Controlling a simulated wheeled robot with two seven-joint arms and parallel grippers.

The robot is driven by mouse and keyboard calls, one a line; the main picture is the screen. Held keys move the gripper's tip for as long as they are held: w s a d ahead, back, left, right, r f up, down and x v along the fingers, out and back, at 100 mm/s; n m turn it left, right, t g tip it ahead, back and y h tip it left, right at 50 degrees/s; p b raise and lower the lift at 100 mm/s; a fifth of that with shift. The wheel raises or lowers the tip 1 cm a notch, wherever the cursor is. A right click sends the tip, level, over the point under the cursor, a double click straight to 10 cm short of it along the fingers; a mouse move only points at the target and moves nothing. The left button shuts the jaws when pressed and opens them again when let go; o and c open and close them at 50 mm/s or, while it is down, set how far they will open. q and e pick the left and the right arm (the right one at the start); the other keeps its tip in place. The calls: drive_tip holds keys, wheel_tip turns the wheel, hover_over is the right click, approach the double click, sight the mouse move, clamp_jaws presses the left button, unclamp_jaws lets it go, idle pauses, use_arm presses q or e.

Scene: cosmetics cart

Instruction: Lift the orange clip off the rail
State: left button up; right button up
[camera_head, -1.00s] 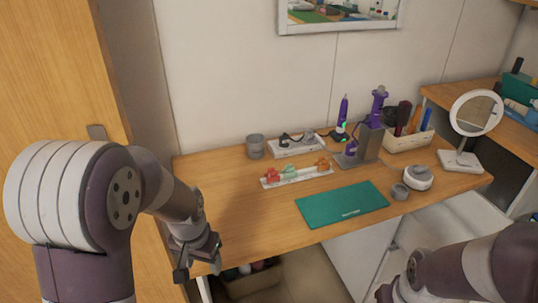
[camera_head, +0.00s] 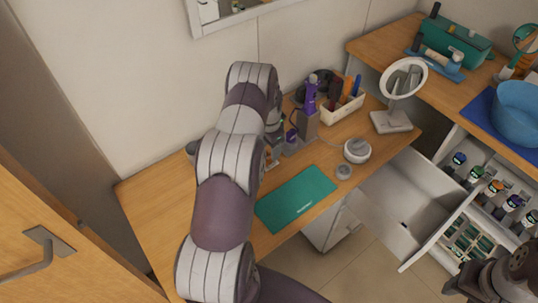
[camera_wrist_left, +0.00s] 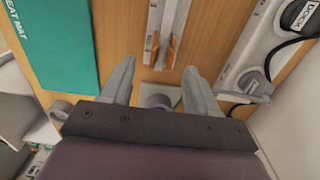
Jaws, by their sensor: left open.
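The orange clip (camera_wrist_left: 172,50) shows in the left wrist view as two orange prongs at the near end of the pale rail (camera_wrist_left: 156,22). My left gripper (camera_wrist_left: 159,66) is open, with its fingertips just short of the clip, one to each side of it. Nothing is between the fingers. In the head view my left arm covers the rail and the clip, and the left gripper is mostly hidden behind it. Part of my right gripper (camera_head: 480,280) shows at the bottom right corner of the head view; its jaws are not clear.
A teal heat mat (camera_head: 295,199) lies beside the rail. A dock strip (camera_wrist_left: 262,45) with a black cable lies on the rail's other side. A purple tool stand (camera_head: 308,122), a white organizer (camera_head: 343,108) and a round mirror (camera_head: 403,78) stand further right. An open drawer (camera_head: 400,205) juts out in front.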

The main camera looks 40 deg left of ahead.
use_arm(q)
drive_tip(key=f, duration=0.3)
drive_tip(key=f+p, duration=0.1)
drive_tip(key=shift+s+a+f, duration=0.2)
drive_tip(key=shift+s, duration=0.05)
clamp_jaws()
